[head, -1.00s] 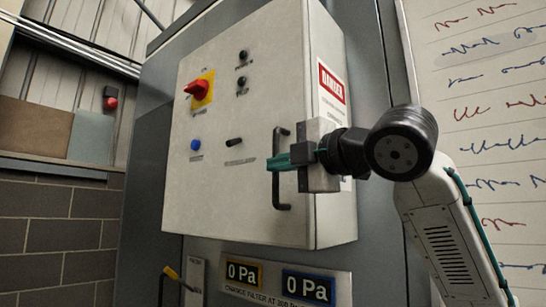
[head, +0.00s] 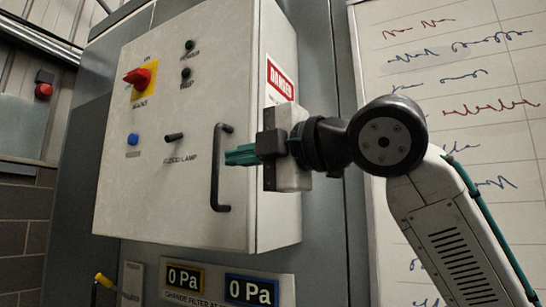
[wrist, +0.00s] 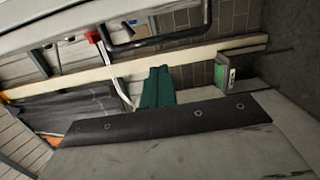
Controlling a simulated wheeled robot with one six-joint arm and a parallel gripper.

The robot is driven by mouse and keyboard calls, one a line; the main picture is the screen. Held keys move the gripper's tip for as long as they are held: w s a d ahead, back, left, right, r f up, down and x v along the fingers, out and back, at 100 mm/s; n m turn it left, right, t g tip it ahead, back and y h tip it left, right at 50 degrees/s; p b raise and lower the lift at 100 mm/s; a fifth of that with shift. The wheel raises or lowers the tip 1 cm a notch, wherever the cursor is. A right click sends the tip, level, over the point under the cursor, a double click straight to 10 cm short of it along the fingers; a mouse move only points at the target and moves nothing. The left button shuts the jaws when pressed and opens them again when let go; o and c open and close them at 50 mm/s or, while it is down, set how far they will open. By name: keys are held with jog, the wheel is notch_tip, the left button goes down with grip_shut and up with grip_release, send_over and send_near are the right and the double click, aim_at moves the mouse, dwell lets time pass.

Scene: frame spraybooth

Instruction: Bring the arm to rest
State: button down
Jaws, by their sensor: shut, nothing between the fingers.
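My gripper (head: 241,155) is at the centre of the head view, its teal fingers together and pointing left. It is in front of the grey control cabinet (head: 120,85), just right of the black door handle (head: 219,168). The fingers hold nothing; whether they touch the handle is hard to tell. In the wrist view the teal fingers (wrist: 157,88) are closed side by side, and a black bar-like handle (wrist: 160,38) shows above them. My arm is bent, with its elbow at the right.
The cabinet carries a red and yellow switch (head: 141,79), a blue button (head: 133,139) and a toggle (head: 174,136). Two 0 Pa displays (head: 253,290) are below. A whiteboard (head: 470,60) stands behind my arm. A yellow-tipped lever (head: 104,281) is at the lower left.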

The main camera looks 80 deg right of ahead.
jog(key=s, duration=0.4)
jog(key=shift+s+d, duration=0.4)
jog(key=w+a+f+m+g+y, duration=0.55)
jog(key=w+a+f, duration=0.85)
jog(key=w+f, duration=0.35)
jog(key=w+a+f+m+g, duration=0.1)
jog(key=w+f+m+g, duration=0.1)
jog(key=f, duration=0.6)
jog(key=w+a+f+m+g+y, duration=0.1)
jog(key=w+f+m+g, duration=0.1)
jog(key=f, duration=0.6)
jog(key=w+a+f+m+g+y, duration=0.1)
jog(key=a+f+m+g, duration=0.1)
jog(key=f+g, duration=0.3)
notch_tip(320, 180, down, 4)
jog(key=shift+w+f+m, duration=0.1)
jog(key=shift+w+m, duration=0.3)
jog(key=shift+m, duration=0.35)
